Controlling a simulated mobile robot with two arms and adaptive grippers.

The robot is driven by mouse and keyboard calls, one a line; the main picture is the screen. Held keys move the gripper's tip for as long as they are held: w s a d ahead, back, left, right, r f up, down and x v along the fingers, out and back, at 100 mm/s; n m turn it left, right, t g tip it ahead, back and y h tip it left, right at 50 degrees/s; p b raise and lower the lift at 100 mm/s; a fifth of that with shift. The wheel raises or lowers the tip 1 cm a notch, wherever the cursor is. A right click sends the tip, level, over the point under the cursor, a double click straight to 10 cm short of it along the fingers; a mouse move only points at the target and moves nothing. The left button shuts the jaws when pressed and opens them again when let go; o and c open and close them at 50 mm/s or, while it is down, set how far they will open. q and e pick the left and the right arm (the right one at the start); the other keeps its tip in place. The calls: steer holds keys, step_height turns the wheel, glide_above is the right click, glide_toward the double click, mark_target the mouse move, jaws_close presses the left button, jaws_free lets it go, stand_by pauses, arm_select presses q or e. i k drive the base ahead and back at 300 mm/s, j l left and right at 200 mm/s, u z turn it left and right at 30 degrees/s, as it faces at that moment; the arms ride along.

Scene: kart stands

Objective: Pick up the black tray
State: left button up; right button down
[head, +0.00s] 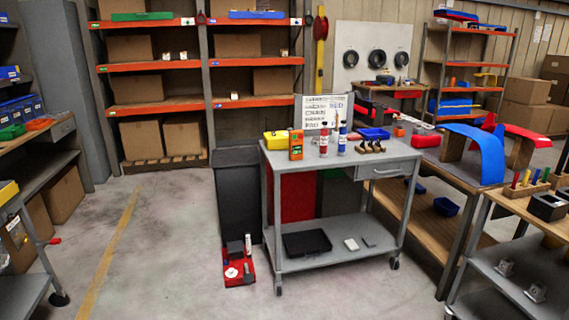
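A flat black tray (307,243) lies on the lower shelf of the grey wheeled cart (340,232), toward its left side. It looks empty, though it is small in view. The cart's upper shelf is above it, and the tray shows through the open front between the legs. Neither of my grippers is in the head view.
A red tray (234,272) with small items lies on the floor left of the cart. A dark bin (237,190) stands behind it. Floor at front left is clear. A wooden table (425,215) stands right.

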mark_target(313, 243)
steer(key=i+j, duration=0.1)
steer(key=i, duration=1.9)
steer(key=l+z, duration=0.05)
steer(key=l, duration=0.05)
